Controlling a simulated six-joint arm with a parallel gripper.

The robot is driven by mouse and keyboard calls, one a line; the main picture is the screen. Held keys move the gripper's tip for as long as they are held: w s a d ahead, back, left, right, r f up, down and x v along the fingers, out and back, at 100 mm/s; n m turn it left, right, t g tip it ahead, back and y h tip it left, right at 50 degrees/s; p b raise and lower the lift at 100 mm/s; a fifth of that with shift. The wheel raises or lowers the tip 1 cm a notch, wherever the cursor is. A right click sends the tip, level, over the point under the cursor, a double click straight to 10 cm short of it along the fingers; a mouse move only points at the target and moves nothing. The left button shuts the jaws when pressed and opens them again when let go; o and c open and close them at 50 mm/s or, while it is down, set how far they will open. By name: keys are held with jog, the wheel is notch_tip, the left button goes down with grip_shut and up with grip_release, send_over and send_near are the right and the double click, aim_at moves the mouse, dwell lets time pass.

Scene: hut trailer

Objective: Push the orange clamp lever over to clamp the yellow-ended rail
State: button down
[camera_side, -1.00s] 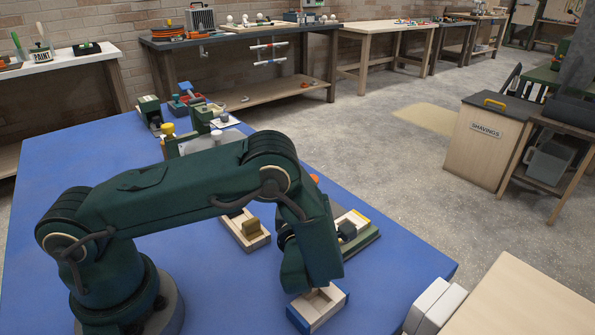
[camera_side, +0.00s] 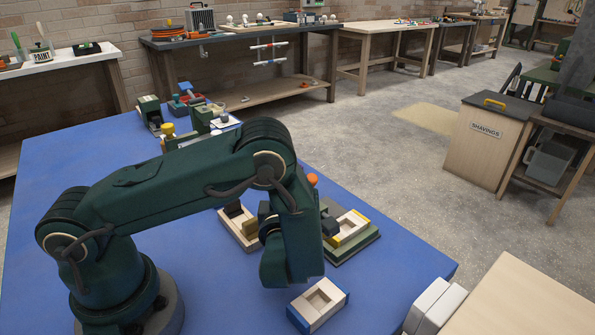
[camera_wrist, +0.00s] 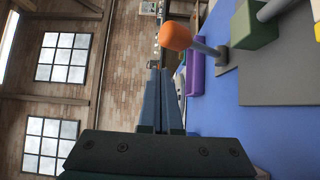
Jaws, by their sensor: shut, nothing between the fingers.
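The orange knob (camera_side: 313,180) of the clamp lever shows just past my forearm in the side view; the arm hides most of the lever. The yellow-ended rail (camera_side: 352,226) lies on the green base (camera_side: 365,243) right of my wrist. In the wrist view the orange knob (camera_wrist: 175,38) sits on a grey rod (camera_wrist: 207,49), slanting to a dark pivot. My gripper (camera_wrist: 159,72) is shut and empty, with its fingertips a little short of the knob in the picture. Whether they touch it cannot be told. A yellow piece (camera_wrist: 317,32) is cut off at the right edge.
A pale box with blue ends (camera_side: 318,304) stands below my wrist on the blue table (camera_side: 400,270). A wooden tray (camera_side: 240,232) is left of my wrist. A purple block (camera_wrist: 195,66) is beside the fingers in the wrist view.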

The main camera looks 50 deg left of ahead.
jog(key=s+d+f, duration=0.2)
jog(key=s+d, duration=0.1)
jog(key=s+d+f, duration=0.1)
jog(key=s+d, duration=0.1)
dwell(0.4)
jog(key=shift+w+a+r+n, duration=0.1)
jog(key=shift+a+r+n, duration=0.15)
jog(key=shift+r+n, duration=0.15)
jog(key=s+a+r+n+g+y, duration=0.1)
jog(key=s+a+r+n+g, duration=0.2)
jog(key=a+r+n+g, duration=0.5)
jog(key=s+r+n+g+h, duration=0.4)
jog(key=s+n, duration=0.4)
jog(key=n, duration=0.7)
jog(key=s+d+n+t+h, duration=0.1)
jog(key=d+n+t+h, duration=0.5)
jog(key=d+n+h, duration=0.5)
jog(key=d+n, duration=0.2)
jog(key=n, duration=0.7)
jog(key=shift+s+d, duration=0.3)
jog(key=shift+s, duration=0.05)
